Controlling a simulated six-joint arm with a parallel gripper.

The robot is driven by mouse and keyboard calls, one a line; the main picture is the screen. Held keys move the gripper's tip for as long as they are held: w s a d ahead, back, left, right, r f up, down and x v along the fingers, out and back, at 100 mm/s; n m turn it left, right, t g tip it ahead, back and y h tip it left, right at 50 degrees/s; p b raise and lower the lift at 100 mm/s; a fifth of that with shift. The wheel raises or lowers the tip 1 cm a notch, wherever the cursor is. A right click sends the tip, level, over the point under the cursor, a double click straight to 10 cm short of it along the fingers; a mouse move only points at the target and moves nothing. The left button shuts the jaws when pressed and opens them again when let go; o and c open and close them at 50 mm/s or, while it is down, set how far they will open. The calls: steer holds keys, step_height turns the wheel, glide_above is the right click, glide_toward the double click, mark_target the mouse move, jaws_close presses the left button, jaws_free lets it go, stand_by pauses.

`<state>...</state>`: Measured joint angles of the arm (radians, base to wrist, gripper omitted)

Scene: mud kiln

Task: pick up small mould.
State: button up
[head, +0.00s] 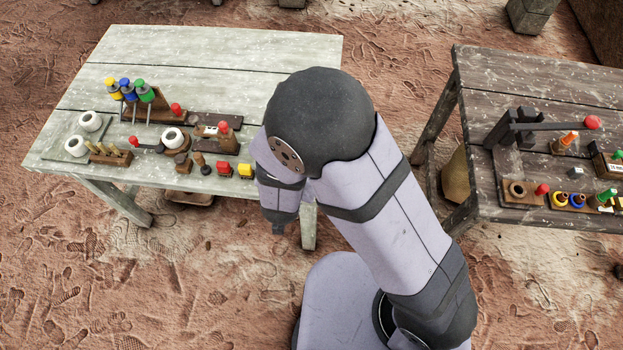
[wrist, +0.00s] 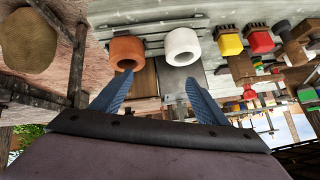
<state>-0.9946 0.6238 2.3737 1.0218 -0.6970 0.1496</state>
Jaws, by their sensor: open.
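My gripper (wrist: 160,97) is open in the wrist view, with two blue fingers spread apart and nothing between them. Beyond the fingertips are a terracotta hollow cylinder (wrist: 127,47) and a white hollow cylinder (wrist: 183,41), side by side on the pale table (wrist: 145,14). I cannot tell for sure which thing is the small mould. The gripper is apart from both cylinders. In the head view my arm covers this part of the table (head: 220,45), and neither cylinder can be made out there for certain.
A yellow block (wrist: 229,46) and a red block (wrist: 258,45) stand right of the cylinders. In the head view, several tools and white rings (head: 77,146) fill the front of the pale table; its back is clear. A dark table (head: 540,75) with more items stands right.

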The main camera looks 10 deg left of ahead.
steer(key=shift+s+a+f+t+h, duration=0.25)
steer(key=shift+s+f+t+h, duration=0.05)
steer(key=shift+s+f+t, duration=0.3)
steer(key=shift+s+d+t+b, duration=0.1)
steer(key=shift+s+t+b, duration=0.25)
steer(key=shift+t, duration=0.15)
steer(key=s+d+f+t+h+b, duration=0.2)
steer(key=s+d, duration=0.1)
steer(key=d, duration=0.1)
steer(key=shift+n+h, duration=0.3)
steer(key=shift+h, duration=0.1)
steer(key=shift+p+x, duration=1.25)
steer(key=shift+x, duration=2.2)
steer(key=shift+f, duration=0.1)
steer(key=shift+c, duration=0.3)
steer(key=c, duration=1.2)
steer(key=shift+o, duration=0.2)
